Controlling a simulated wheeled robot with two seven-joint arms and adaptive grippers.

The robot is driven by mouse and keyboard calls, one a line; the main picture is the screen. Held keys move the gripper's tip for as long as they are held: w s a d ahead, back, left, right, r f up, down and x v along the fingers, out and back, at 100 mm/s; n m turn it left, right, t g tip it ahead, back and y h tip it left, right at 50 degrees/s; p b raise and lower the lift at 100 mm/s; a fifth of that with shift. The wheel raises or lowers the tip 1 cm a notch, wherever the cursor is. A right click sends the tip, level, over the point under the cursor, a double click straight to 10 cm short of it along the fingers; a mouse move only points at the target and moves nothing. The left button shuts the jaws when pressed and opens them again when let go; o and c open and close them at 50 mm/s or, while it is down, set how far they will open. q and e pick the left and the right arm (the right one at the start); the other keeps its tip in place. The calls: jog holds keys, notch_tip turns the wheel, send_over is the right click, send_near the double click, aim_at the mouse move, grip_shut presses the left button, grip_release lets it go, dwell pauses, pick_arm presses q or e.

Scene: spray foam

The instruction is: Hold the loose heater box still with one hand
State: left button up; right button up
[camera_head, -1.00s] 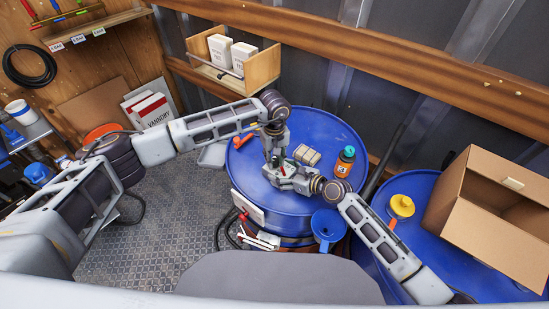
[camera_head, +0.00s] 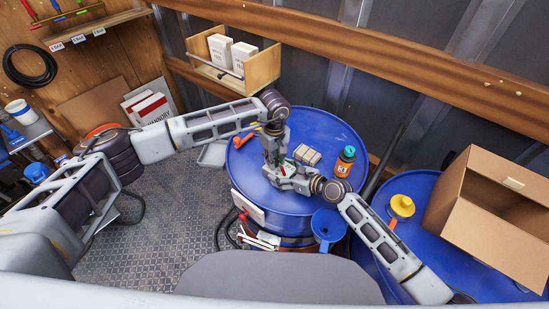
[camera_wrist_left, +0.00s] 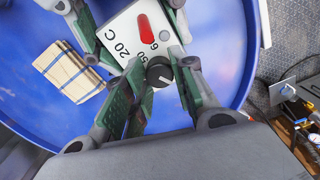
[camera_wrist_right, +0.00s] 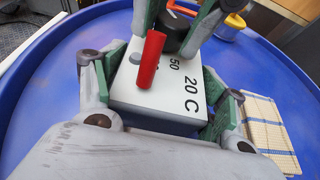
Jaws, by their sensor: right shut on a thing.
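The heater box is a small white box with a red lever, a black knob and printed numbers such as "20 C". It shows in the right wrist view (camera_wrist_right: 185,92) and the left wrist view (camera_wrist_left: 118,32), on the blue drum (camera_head: 330,122). My right gripper (camera_wrist_right: 166,70) is shut on the box, one finger on each side. My left gripper (camera_wrist_left: 159,76) is above the box, its fingers on either side of the black knob (camera_wrist_left: 159,71). They look slightly apart from the knob, though contact is hard to judge. In the head view the grippers mostly hide the box.

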aim_at(275, 160)
pick_arm(q)
jog(key=o, duration=0.5)
pick_arm(e)
jog(key=shift+f, duration=0.1)
pick_arm(q)
jog(key=shift+r, duration=0.15)
jog(key=shift+r, duration=5.9)
pick_arm(e)
jog(key=o, duration=1.4)
jog(key=shift+s+d, duration=0.1)
jog(key=shift+d, duration=0.05)
jog(key=shift+v, duration=5.9)
